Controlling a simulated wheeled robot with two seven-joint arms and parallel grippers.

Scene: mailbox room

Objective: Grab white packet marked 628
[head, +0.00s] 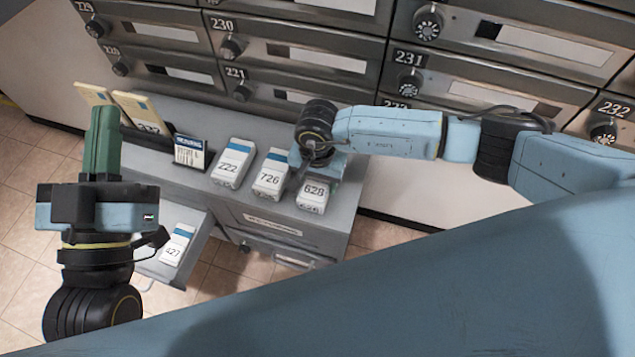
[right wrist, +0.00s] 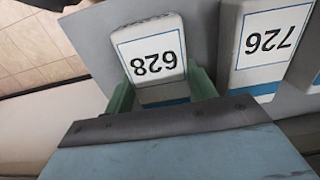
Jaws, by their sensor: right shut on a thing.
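The white packet marked 628 (head: 313,191) stands at the right end of a row on the grey cabinet top. It also shows in the right wrist view (right wrist: 152,55), upside down, between the green fingers. My right gripper (head: 322,168) is shut on this packet, with one finger on each side (right wrist: 163,98). The packet appears to be still at the cabinet top. My left gripper (head: 101,145) is at the left, away from the packets, with its green fingers pointing up; their gap is not clear.
Packet 726 (head: 271,175) stands close beside 628, and packet 222 (head: 233,163) is further left. Packet 427 (head: 177,245) lies in an open drawer (head: 150,267) below. Numbered mailboxes (head: 290,57) rise behind.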

